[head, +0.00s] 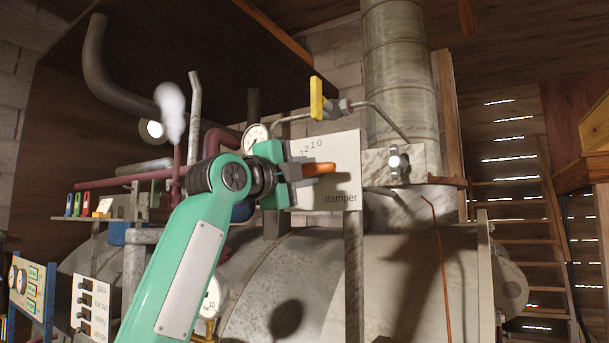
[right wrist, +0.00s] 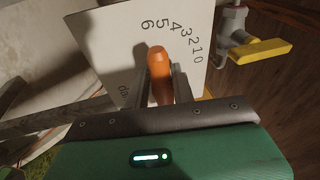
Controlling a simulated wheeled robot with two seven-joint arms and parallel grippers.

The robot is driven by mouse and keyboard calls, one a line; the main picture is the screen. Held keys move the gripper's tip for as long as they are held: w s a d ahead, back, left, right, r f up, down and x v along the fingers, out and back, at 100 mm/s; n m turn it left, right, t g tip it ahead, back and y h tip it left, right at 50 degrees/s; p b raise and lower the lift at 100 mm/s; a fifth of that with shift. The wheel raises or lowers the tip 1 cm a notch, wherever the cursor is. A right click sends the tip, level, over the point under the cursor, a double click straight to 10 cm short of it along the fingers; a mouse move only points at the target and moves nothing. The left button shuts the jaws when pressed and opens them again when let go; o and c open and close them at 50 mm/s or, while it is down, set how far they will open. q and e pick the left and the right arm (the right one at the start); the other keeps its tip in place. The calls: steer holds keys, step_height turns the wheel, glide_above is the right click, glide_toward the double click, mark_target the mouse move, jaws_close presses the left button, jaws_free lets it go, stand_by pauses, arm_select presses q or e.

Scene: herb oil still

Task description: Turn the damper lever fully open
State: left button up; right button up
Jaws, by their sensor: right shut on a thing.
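The damper plate (head: 345,150) is a pale panel marked "damper" with a number scale. In the head view the upper numbers show and my right gripper hides the others. The orange damper lever (head: 320,169) sticks out to the right from between the fingers of my right gripper (head: 300,172). In the right wrist view the lever (right wrist: 159,62) stands between the two fingers (right wrist: 162,85), which are shut on it. There its rounded end lies just below the 5 and 6 of the scale; the exact reading is unclear. My left gripper is not in view.
A yellow valve handle (head: 316,97) is above the plate; it also shows in the right wrist view (right wrist: 262,50). A gauge (head: 256,138) and red pipe are close behind my right wrist. The large still drum (head: 300,270) lies below, and the flue (head: 398,70) rises behind.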

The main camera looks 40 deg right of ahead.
steer(key=o, duration=0.7)
steer(key=shift+c, duration=0.2)
steer(key=shift+a+f+b, duration=0.2)
steer(key=shift+a+b, duration=0.05)
steer(key=shift+b, duration=0.05)
steer(key=b+v, duration=0.5)
steer(key=v, duration=0.8)
steer(key=shift+a, duration=0.1)
